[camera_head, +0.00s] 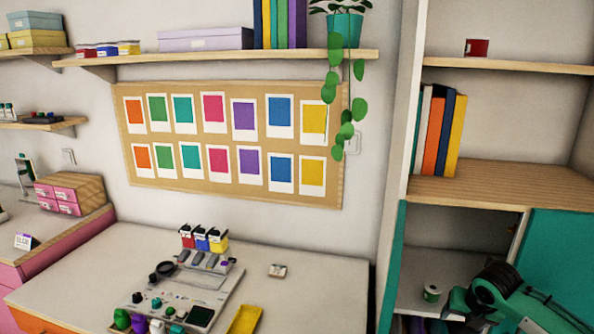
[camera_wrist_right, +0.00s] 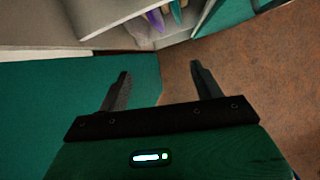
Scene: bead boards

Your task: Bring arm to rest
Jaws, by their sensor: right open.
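My right arm (camera_head: 505,300), green and black, comes in at the lower right of the head view, in front of the shelf unit. Its gripper's fingers cannot be made out clearly there. In the right wrist view my right gripper (camera_wrist_right: 160,76) is open, its two dark fingers apart with nothing between them. Beyond the fingers are a teal panel, a pale shelf edge and the brown floor (camera_wrist_right: 245,85). My left gripper is in neither view.
The shelf unit (camera_head: 500,185) with books and a teal door (camera_head: 560,250) stands close to my right arm. The white desk (camera_head: 330,295) holds a control board (camera_head: 205,283) and a yellow tray (camera_head: 244,319).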

